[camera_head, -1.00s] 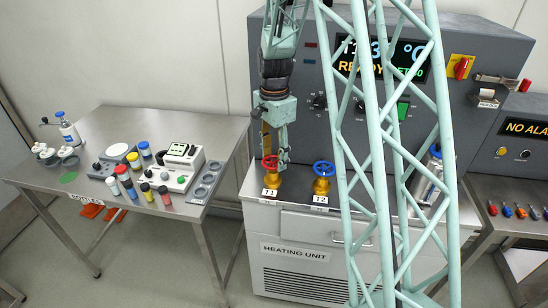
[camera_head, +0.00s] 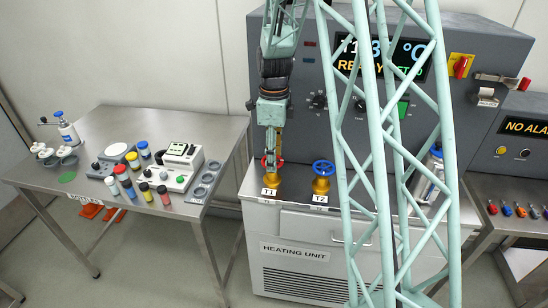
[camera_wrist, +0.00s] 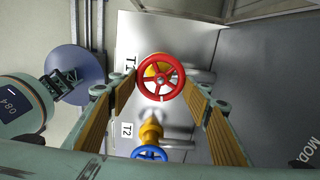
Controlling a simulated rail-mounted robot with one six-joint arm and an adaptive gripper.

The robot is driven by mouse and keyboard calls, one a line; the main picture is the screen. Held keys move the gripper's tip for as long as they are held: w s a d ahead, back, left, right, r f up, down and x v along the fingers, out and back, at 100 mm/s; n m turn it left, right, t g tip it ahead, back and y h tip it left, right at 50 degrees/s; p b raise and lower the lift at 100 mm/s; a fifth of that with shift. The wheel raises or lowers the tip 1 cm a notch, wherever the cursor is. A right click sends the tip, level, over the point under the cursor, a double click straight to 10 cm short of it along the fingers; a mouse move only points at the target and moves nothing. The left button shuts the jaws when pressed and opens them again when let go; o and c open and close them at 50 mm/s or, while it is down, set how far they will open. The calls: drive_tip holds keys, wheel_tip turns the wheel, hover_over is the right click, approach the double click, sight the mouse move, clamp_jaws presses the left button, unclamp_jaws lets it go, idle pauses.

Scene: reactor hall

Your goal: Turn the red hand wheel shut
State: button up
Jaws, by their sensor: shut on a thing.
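The red hand wheel (camera_head: 279,161) tops the brass valve labelled T1 on the heating unit. In the wrist view the red wheel (camera_wrist: 161,77) lies between my two fingers, with its spokes and hub in plain sight. My gripper (camera_head: 272,152) points down over the wheel and is shut on it; the fingers hide part of the rim in the head view. In the wrist view my gripper (camera_wrist: 160,83) has one finger on each side of the wheel. Exact contact with the rim is hard to see.
A blue hand wheel (camera_head: 323,168) on the T2 valve stands close on the right. The grey control cabinet (camera_head: 325,128) rises behind. A steel table (camera_head: 110,125) with bottles and devices is to the left.

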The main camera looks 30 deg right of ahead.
drive_tip(key=m, duration=0.6)
drive_tip(key=shift+s+a, duration=0.1)
drive_tip(key=shift+a, duration=0.05)
drive_tip(key=shift+a+m, duration=0.15)
drive_tip(key=shift+m, duration=2.45)
drive_tip(key=o, duration=0.8)
drive_tip(key=shift+o, duration=0.4)
drive_tip(key=shift+r, duration=0.1)
wheel_tip(320, 180, up, 12)
